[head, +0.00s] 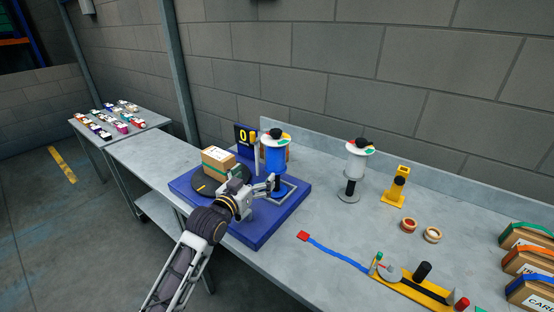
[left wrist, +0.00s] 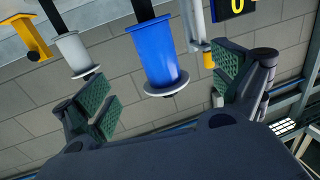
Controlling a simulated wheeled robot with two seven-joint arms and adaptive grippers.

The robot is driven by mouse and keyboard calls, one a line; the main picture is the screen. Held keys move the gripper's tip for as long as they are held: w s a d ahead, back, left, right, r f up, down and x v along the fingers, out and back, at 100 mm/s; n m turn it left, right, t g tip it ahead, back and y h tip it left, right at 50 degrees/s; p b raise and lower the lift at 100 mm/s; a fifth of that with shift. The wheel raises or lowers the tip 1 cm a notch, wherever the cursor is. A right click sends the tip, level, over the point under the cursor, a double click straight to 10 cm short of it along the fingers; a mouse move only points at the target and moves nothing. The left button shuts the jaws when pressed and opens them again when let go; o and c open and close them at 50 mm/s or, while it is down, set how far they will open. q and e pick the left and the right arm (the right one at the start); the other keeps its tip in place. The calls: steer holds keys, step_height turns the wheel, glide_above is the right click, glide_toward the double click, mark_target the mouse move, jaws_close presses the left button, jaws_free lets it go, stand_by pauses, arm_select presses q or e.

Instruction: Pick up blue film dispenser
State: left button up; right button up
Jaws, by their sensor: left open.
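The blue film dispenser (head: 275,157) stands upright on the blue platform, with a blue roll under a white disc and coloured top. My left gripper (head: 262,186) is beside its lower part, at the near left. In the left wrist view the blue roll (left wrist: 157,52) appears between the two green-padded fingers of my open gripper (left wrist: 165,88), which look clear of it. That view is upside down. Whether the roll is within finger reach cannot be told. My right gripper is not in view.
A cardboard box (head: 218,160) sits on the platform's dark disc, left of the dispenser. A white film dispenser (head: 355,162) and a yellow tape holder (head: 396,186) stand to the right. The blue platform (head: 262,232) lies on the grey table (head: 330,226). A blue strip (head: 335,255) lies in front.

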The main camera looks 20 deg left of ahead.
mark_target(269, 161)
arm_select(q)
steer(key=shift+w+d+f+p, duration=0.1)
steer(key=shift+w+d+p, duration=0.15)
steer(key=shift+w, duration=0.85)
steer(key=shift+w+d+r+p, duration=0.1)
steer(key=shift+w+p, duration=0.1)
steer(key=shift+w, duration=0.95)
steer(key=shift+w+d+f+p, duration=0.1)
steer(key=shift+w+d+p, duration=0.15)
steer(key=shift+w, duration=0.85)
steer(key=shift+w+d+f, duration=0.1)
steer(key=shift+w+f, duration=0.05)
steer(key=shift+w, duration=0.8)
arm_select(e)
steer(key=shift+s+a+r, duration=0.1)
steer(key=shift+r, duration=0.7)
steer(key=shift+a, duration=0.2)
